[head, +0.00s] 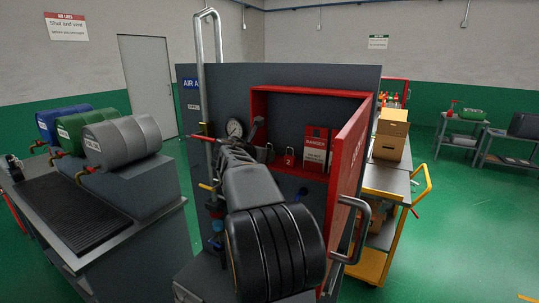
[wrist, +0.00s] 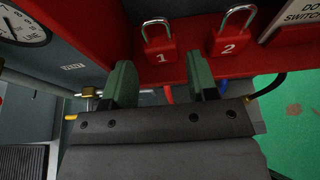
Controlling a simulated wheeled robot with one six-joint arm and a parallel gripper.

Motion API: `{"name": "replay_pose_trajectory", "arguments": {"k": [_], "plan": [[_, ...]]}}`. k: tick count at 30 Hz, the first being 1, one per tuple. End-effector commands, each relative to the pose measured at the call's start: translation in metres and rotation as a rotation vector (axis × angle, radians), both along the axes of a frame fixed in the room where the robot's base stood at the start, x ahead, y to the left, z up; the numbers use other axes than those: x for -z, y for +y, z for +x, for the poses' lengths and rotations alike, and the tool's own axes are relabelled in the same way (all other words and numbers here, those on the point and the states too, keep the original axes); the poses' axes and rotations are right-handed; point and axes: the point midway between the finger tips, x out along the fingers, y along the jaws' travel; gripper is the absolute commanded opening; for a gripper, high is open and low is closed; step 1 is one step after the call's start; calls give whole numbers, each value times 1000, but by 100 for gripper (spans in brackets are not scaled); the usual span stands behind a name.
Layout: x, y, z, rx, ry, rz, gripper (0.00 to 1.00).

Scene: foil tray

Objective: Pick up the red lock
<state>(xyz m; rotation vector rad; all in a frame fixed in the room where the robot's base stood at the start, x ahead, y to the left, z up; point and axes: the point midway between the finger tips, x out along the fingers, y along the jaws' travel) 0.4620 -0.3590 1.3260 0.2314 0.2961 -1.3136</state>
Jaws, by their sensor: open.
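Two red locks with metal shackles stand side by side in the red cabinet (head: 318,94). In the wrist view, the lock marked 1 (wrist: 160,52) is ahead of the gap between my fingers, and the lock marked 2 (wrist: 229,42) is to its right. Lock 2 also shows in the head view (head: 289,159); lock 1 is mostly hidden there behind my arm. My gripper (wrist: 158,84) is open, with green finger pads apart and nothing held between them. Lock 1 appears beyond the fingertips, not between them.
The cabinet's red door (head: 348,150) stands open on the right. A pressure gauge (wrist: 22,24) and a brass fitting (wrist: 88,92) are left of my fingers. A danger sign (head: 316,140) is right of the locks. A yellow cart (head: 372,266) stands right of the panel.

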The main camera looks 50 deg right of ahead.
Motion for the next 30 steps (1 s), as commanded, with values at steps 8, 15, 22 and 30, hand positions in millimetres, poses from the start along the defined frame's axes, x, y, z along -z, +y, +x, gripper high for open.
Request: {"name": "replay_pose_trajectory", "arguments": {"k": [8,15,22,30], "plan": [[9,-28,6,1,1,1,53],[11,-30,7,-1,-1,0,53],[11,-30,7,0,-1,0,36],[10,-30,7,0,-1,0,16]]}}
